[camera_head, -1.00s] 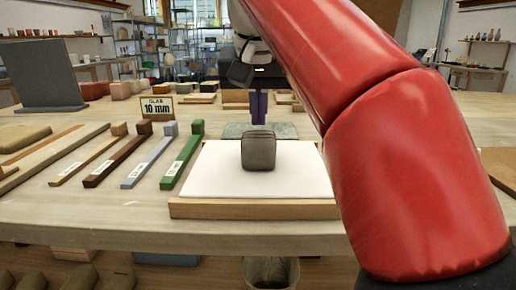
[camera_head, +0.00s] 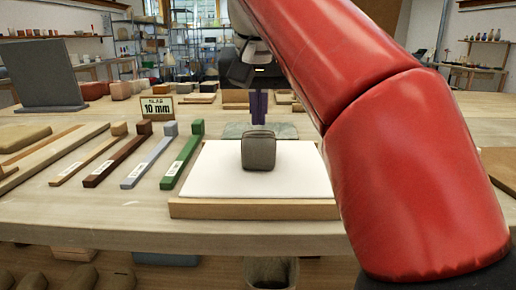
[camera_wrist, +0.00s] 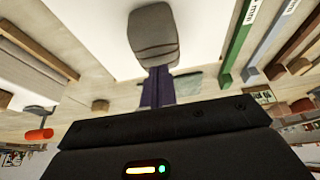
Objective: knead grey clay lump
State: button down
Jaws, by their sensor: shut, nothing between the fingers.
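The grey clay lump (camera_head: 259,150) is a rounded block on the white-topped wooden board (camera_head: 210,172) at the front middle of the table. In the wrist view the lump (camera_wrist: 153,35) shows at the top middle. My gripper (camera_head: 258,118) has dark purple fingers that hang down behind the lump in the head view. The fingers (camera_wrist: 157,88) also show in the wrist view, close together with nothing between them. Their tips overlap the lump's edge in the picture; I cannot tell whether they touch it.
Several coloured strips, among them a green one (camera_head: 183,160), lie left of the board. A "10 mm" sign (camera_head: 157,107) and a grey upright panel (camera_head: 45,77) stand further back. A greenish mat (camera_head: 285,131) lies behind the board. A bin (camera_head: 270,272) is below the table edge.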

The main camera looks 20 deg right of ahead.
jog(key=shift+f, duration=0.1)
jog(key=shift+f+b, duration=0.65)
jog(key=shift+f, duration=0.1)
jog(key=shift+r, duration=0.1)
jog(key=shift+r+p, duration=1.15)
jog(key=shift+p, duration=0.2)
jog(key=shift+f, duration=0.1)
jog(key=shift+f, duration=0.15)
jog(key=shift+f+b, duration=0.9)
jog(key=shift+f, duration=0.05)
